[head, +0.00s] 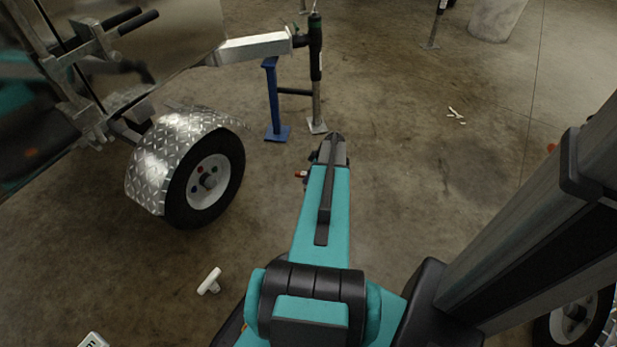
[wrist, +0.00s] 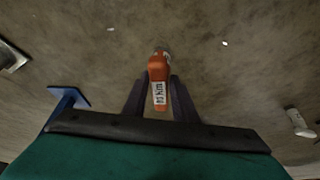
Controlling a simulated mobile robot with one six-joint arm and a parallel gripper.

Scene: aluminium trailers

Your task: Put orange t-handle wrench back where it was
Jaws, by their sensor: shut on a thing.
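The orange t-handle wrench (wrist: 159,70) shows in the wrist view, its orange grip end-on with a white label. My gripper (wrist: 158,90) is shut on it, one dark finger on each side. The wrench is held above the concrete floor; its far end is hidden. In the head view my teal arm reaches forward and hides most of the gripper. A small orange-red and white bit (head: 300,174) shows at the arm's left side; I cannot tell whether it is part of the wrench.
A trailer with a diamond-plate fender (head: 170,140) and wheel (head: 206,183) stands at left. Its drawbar (head: 255,46) meets a jack (head: 316,75) beside a blue stand (head: 273,100). A white T-shaped piece (head: 210,281) lies on the floor. White scraps (head: 456,113) lie at right amid open floor.

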